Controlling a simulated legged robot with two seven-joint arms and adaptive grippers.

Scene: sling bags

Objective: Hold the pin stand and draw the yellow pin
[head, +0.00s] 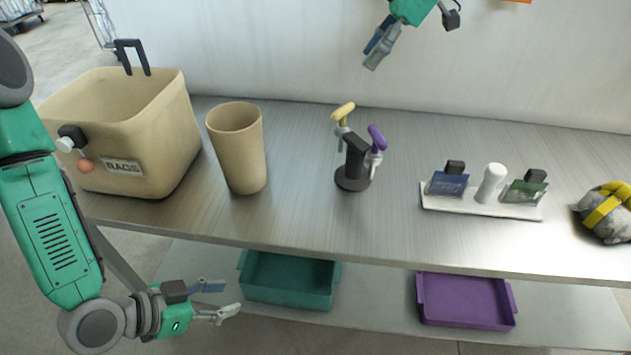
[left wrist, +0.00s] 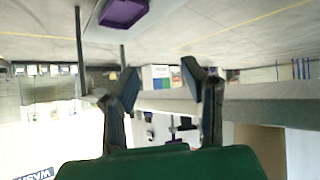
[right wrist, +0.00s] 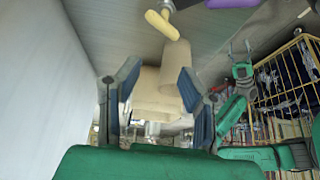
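The pin stand (head: 355,163) is a black post on a round base, standing upright on the grey table. The yellow pin (head: 342,116) with its T-shaped handle sits at the post's left, and a purple pin (head: 377,140) at its right. In the right wrist view the yellow handle (right wrist: 161,24) shows at the top, beyond my fingers. My right gripper (head: 374,58) is open and empty, above and behind the stand. It also shows in the right wrist view (right wrist: 159,88). My left gripper (head: 228,299) is open and empty, low in front of the table's front edge.
A white tray (head: 520,211) with cards and a grey bundle with a yellow band (head: 605,212) lie right. Teal (head: 290,280) and purple (head: 465,300) trays sit on the lower shelf.

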